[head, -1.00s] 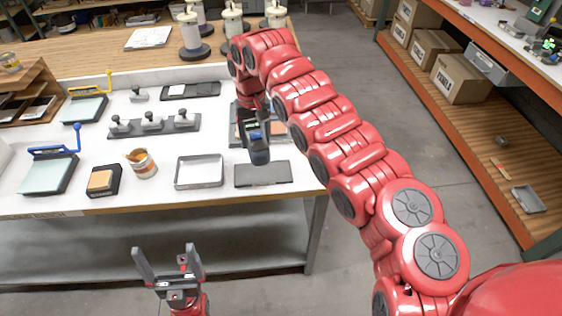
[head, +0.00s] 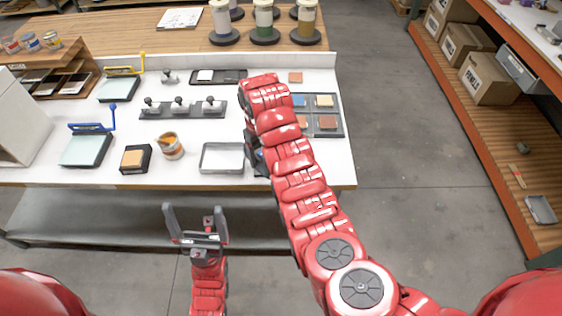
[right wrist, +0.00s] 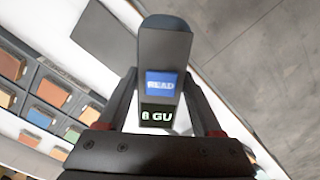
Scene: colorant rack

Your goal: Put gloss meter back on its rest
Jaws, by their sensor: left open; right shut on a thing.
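The gloss meter (right wrist: 163,45) is a dark, rounded block with a blue READ screen and a GU readout. My right gripper (right wrist: 163,100) is shut on it, with a finger on each side. In the head view my right arm hides most of the meter and gripper. A flat dark grey slab, apparently the rest (right wrist: 103,35), lies on the white table left of the meter in the right wrist view; the meter hides part of it. I cannot tell the height between them. My left gripper (head: 197,228) is open and empty in front of the table.
A metal tray (head: 222,158) stands left of my right gripper. A tile holder (head: 340,128) with coloured tiles lies behind and right of it. The table's front edge is close.

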